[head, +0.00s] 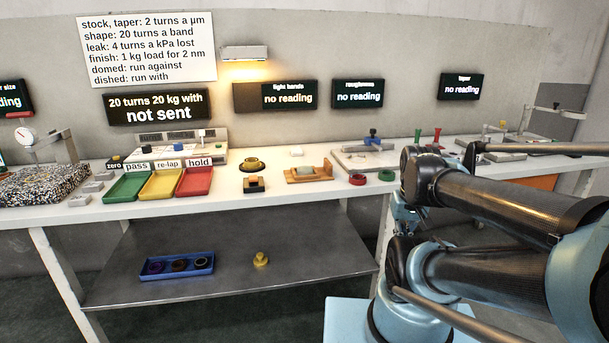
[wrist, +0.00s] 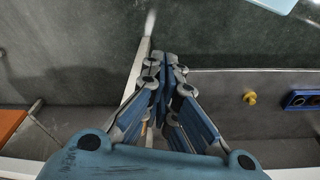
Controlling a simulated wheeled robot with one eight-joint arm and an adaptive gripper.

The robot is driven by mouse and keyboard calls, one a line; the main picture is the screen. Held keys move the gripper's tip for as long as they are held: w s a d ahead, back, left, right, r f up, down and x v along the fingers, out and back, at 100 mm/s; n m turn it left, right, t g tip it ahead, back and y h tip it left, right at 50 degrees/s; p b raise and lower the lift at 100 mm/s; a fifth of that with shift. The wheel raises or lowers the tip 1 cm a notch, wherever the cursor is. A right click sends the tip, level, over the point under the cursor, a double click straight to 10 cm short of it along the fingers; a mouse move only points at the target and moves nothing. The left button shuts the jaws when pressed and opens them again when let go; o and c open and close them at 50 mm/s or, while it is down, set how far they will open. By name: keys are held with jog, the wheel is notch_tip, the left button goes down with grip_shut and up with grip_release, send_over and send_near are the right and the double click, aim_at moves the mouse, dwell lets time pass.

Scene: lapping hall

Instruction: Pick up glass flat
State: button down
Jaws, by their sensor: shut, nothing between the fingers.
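What looks like the glass flat is a pale, clear-greenish disc (head: 314,171) in a wooden holder (head: 291,179) on the white bench, right of the middle. It is small in the head view, so I cannot be sure of it. The wrist view does not show it. My gripper (wrist: 167,62) is shut and empty in the wrist view, its fingers pointing over the dark floor beside a white bench leg (wrist: 137,82). It is away from the wooden holder.
Red (head: 357,180) and green (head: 386,176) rings lie right of the holder. A small wooden block (head: 254,185) and coloured trays, including a red one (head: 195,182), lie left. The lower shelf (head: 220,276) carries a blue tray (head: 177,266) and a yellow knobbed piece (head: 261,260).

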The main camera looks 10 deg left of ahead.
jog(key=c, duration=1.8)
grip_release()
jog(key=shift+s+r, duration=0.25)
jog(key=shift+r, duration=0.05)
jog(key=o, duration=0.9)
jog(key=r, duration=0.1)
jog(key=w+r+n, duration=0.1)
jog(key=shift+w+a+r, duration=0.2)
jog(key=shift+a+r, duration=0.2)
jog(key=shift+o, duration=1.3)
jog(key=w+r, duration=0.1)
jog(key=w+a+r+n, duration=0.1)
jog(key=w+r+n, duration=0.1)
jog(key=r, duration=0.1)
jog(key=shift+w+a, duration=0.2)
jog(key=shift+a, duration=0.05)
notch_tip(320, 180, up, 18)
jog(key=n+g, duration=0.2)
jog(key=n, duration=1.5)
send_over(304, 168)
jog(key=f, duration=1)
jog(key=shift+w+f, duration=0.2)
jog(key=shift+f, duration=0.2)
jog(key=shift+s+f, duration=0.15)
jog(key=shift+f, duration=1.45)
jog(key=shift+s+f, duration=0.15)
jog(key=shift+f, duration=1.4)
